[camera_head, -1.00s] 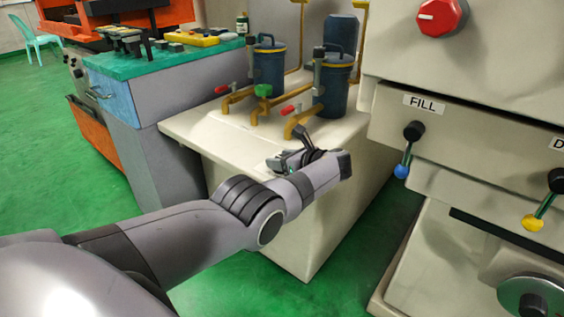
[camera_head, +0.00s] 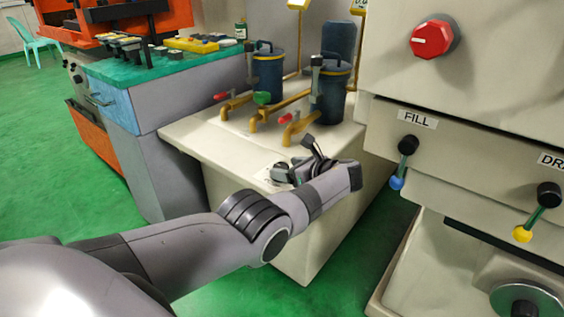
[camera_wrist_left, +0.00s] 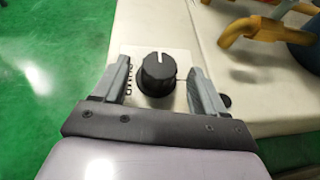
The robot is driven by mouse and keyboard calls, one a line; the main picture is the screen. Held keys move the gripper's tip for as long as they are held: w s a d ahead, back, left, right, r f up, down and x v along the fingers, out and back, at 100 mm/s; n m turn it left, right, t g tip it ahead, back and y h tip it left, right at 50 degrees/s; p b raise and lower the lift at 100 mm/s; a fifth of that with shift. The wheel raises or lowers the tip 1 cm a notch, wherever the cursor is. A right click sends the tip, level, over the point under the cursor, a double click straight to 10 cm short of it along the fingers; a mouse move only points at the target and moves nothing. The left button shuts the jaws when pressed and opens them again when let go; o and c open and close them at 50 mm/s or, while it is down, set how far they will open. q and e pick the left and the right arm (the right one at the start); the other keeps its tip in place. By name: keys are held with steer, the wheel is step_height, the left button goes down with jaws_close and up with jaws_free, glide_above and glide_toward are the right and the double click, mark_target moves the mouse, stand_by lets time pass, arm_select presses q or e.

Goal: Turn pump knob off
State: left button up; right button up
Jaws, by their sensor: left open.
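The pump knob (camera_wrist_left: 158,72) is a black round knob with a white pointer line, on a pale plate marked "PUMP" in the left wrist view. My left gripper (camera_wrist_left: 160,80) is open, with one finger on each side of the knob and visible gaps between. In the head view my left gripper (camera_head: 296,168) is over the front edge of the cream cabinet top (camera_head: 215,145), and the knob (camera_head: 281,171) shows beside the fingers, partly hidden. My right gripper is not in view.
To the right is the machine with a red knob (camera_head: 432,39), a FILL lever (camera_head: 405,158) and a yellow-tipped lever (camera_head: 537,213). Green floor (camera_head: 60,180) is clear at left.

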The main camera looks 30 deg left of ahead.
mark_target(282, 168)
arm_select(q)
steer(key=shift+p+v, duration=0.5)
steer(key=shift+v, duration=1.2)
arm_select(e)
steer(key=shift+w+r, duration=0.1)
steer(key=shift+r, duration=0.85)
arm_select(q)
steer(key=shift+s, duration=0.1)
